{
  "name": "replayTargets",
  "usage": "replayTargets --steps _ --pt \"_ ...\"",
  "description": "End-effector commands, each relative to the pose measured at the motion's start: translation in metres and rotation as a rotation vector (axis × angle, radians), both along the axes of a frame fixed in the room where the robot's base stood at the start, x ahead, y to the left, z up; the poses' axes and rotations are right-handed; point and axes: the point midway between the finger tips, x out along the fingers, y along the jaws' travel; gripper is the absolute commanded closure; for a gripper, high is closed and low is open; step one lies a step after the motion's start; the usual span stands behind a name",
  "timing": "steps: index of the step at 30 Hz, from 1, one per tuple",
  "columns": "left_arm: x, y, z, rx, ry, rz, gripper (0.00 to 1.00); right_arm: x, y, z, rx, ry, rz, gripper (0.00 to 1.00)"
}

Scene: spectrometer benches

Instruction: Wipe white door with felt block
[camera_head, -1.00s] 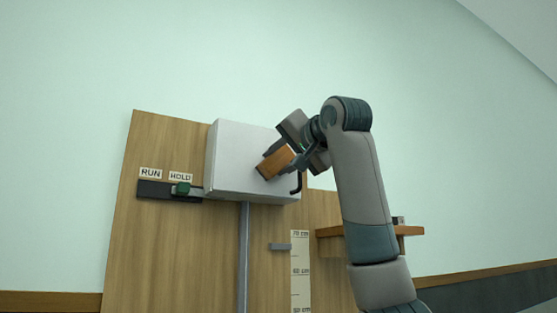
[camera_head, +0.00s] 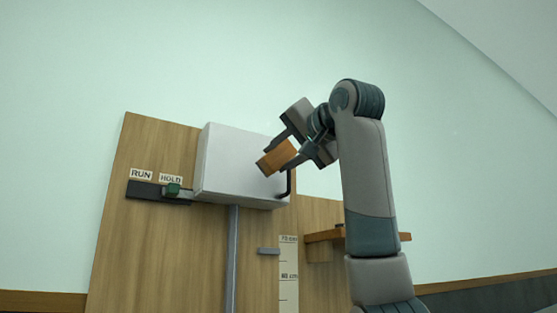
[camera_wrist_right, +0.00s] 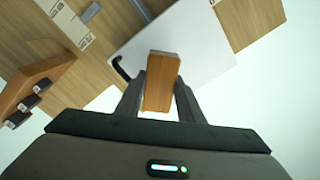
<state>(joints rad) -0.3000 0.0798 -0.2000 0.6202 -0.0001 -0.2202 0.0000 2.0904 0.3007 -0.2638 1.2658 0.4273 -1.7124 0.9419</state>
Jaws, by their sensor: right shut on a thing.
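The white door (camera_head: 238,160) is the front of a white box on a wooden panel, left of centre in the head view. It also shows in the right wrist view (camera_wrist_right: 205,45), with a black handle (camera_head: 288,183) at its edge. My right gripper (camera_head: 282,154) is shut on an orange-brown felt block (camera_head: 275,158), in front of the door's right part. The block also shows between the fingers in the right wrist view (camera_wrist_right: 161,80). Whether the block touches the door I cannot tell. My left gripper is not in view.
A dark slide bar with a green knob (camera_head: 172,190) sits left of the box under RUN and HOLD labels. A grey post (camera_head: 232,255) and a height scale (camera_head: 289,275) are below. A wooden shelf (camera_head: 325,237) juts out at the right, with small dark items (camera_wrist_right: 29,102) on it.

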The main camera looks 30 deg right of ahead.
Motion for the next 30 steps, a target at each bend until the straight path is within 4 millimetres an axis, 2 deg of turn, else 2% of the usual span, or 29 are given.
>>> replayTargets --steps 8,21,30 --pt "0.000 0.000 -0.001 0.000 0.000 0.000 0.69 -0.001 0.000 0.000 0.000 -0.001 -0.001 0.84" --pt "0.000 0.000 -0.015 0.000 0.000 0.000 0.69 -0.028 -0.001 -0.001 0.000 -0.001 0.000 0.84" --pt "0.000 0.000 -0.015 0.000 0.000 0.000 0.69 -0.030 -0.001 0.000 0.000 -0.001 -0.001 0.84"
